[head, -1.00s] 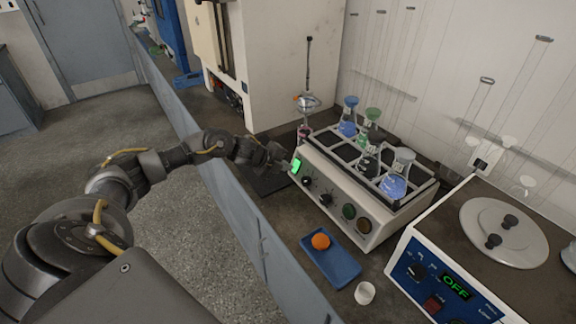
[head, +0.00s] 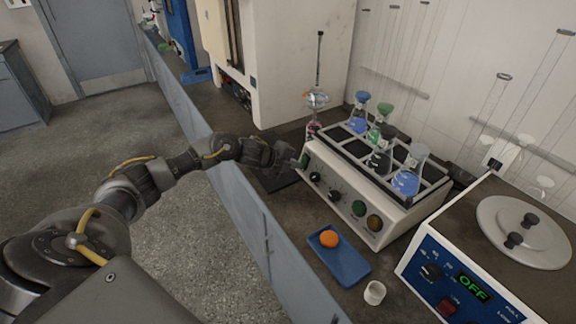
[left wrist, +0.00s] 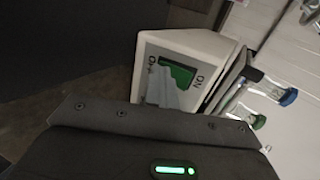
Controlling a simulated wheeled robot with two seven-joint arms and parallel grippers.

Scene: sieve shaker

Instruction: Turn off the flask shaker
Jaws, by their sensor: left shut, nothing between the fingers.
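The flask shaker (head: 345,190) is a pale box on the bench, with a dark rack on top holding several flasks with blue, green and dark contents. At the left end of its front is a dark green rocker switch (head: 305,160), unlit. In the left wrist view the switch (left wrist: 178,74) sits between the words ON and OFF, partly covered by a pale grey shape that seems to be my fingers. My left gripper (head: 294,163) is shut and empty, with its tips at or very near the switch; contact cannot be made out. My right gripper is not in view.
Black knobs and round buttons line the shaker's front. A blue tray (head: 340,262) with an orange item and a small white cup (head: 374,292) lie in front. A blue-fronted device (head: 450,285) reading OFF stands at right. A tall white cabinet (head: 290,60) stands behind.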

